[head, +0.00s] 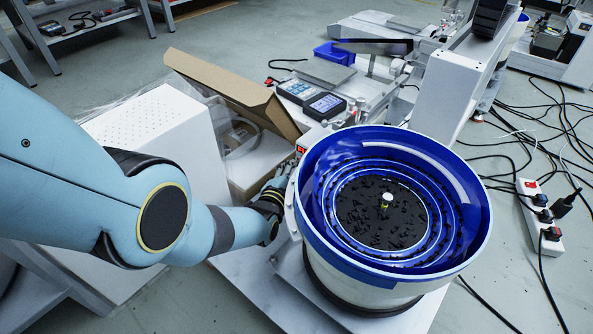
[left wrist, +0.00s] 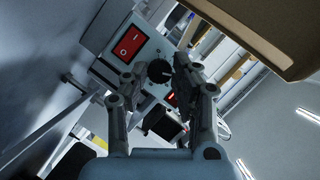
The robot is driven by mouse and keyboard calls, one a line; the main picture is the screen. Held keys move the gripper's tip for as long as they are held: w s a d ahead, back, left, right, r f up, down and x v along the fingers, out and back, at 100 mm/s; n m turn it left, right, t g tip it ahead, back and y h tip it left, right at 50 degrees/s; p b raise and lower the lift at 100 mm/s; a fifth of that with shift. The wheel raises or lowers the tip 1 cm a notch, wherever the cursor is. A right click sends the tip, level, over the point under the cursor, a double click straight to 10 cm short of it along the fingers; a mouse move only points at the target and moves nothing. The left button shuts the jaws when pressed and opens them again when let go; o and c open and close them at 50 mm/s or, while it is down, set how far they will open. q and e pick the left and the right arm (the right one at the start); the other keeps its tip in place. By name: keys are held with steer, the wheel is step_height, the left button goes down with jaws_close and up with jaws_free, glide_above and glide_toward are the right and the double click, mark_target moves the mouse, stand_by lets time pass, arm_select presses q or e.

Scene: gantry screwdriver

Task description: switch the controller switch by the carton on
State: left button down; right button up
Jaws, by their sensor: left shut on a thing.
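The controller (left wrist: 112,68) is a light box with a red rocker switch (left wrist: 130,40) and a black round knob (left wrist: 158,71) on its face. In the head view, a small red switch (head: 302,149) shows beside the open carton (head: 235,88), at the left edge of the blue bowl. My left gripper (left wrist: 158,74) has its fingertips on either side of the black knob and is shut on it. The red rocker is just beyond the fingers, apart from them. In the head view my left gripper (head: 284,178) is partly hidden by its wrist. My right gripper is in no view.
The blue bowl feeder (head: 470,210) with black parts stands right of my left gripper. A white perforated box (head: 150,120) stands left of the carton. The carton's brown flap (left wrist: 265,45) is close above the gripper in the wrist view. A power strip (head: 540,215) and cables lie at right.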

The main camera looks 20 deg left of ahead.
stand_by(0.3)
arm_select(q)
steer(key=c, duration=1.1)
jaws_free()
steer(key=shift+o, duration=0.2)
steer(key=shift+s, duration=0.15)
steer(key=shift+v, duration=0.8)
steer(key=v, duration=1)
steer(key=shift+s, duration=0.1)
